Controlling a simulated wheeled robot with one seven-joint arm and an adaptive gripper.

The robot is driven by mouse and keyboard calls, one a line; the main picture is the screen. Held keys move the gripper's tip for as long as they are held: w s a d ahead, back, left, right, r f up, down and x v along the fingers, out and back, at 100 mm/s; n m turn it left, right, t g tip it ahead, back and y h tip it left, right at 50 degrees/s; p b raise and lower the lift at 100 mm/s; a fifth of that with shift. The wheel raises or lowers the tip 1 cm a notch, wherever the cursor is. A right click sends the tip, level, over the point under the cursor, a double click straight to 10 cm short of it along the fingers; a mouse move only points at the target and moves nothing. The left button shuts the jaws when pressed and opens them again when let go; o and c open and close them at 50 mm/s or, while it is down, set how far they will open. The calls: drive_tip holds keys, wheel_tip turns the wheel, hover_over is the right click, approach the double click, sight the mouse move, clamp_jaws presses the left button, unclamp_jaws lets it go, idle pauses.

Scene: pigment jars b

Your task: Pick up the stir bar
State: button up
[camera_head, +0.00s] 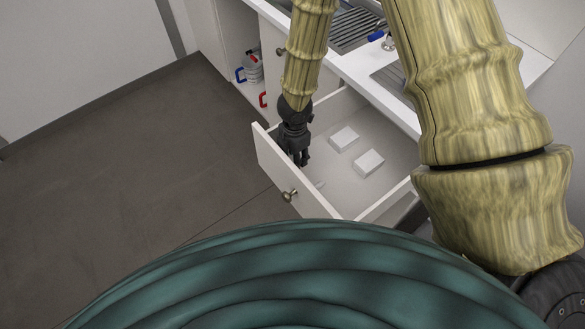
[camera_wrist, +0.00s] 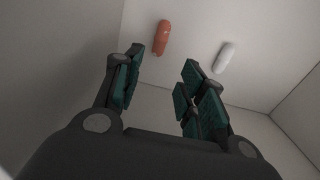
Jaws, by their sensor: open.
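In the wrist view a white capsule-shaped bar (camera_wrist: 224,57), which looks like a stir bar, lies on the drawer floor at the upper right. A similar orange-red bar (camera_wrist: 161,38) lies to its left. Which one the task means cannot be told from the pictures. My gripper (camera_wrist: 163,74) is open and empty, with both bars beyond its fingertips and apart from them. In the head view my gripper (camera_head: 302,160) reaches down into the open drawer (camera_head: 270,165), just behind its front panel. A small pale shape (camera_head: 319,184) shows near it; the orange-red bar is not visible there.
Two white boxes (camera_head: 343,139) (camera_head: 368,163) lie deeper in the drawer, right of my gripper. The drawer's front and side walls stand close around the gripper.

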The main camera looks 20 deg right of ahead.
drive_tip(key=shift+w+f+b, duration=0.2)
drive_tip(key=shift+f, duration=1.2)
drive_tip(key=shift+w+f+b, duration=0.15)
drive_tip(key=shift+f, duration=1.25)
drive_tip(key=c, duration=0.8)
drive_tip(key=shift+o, duration=0.2)
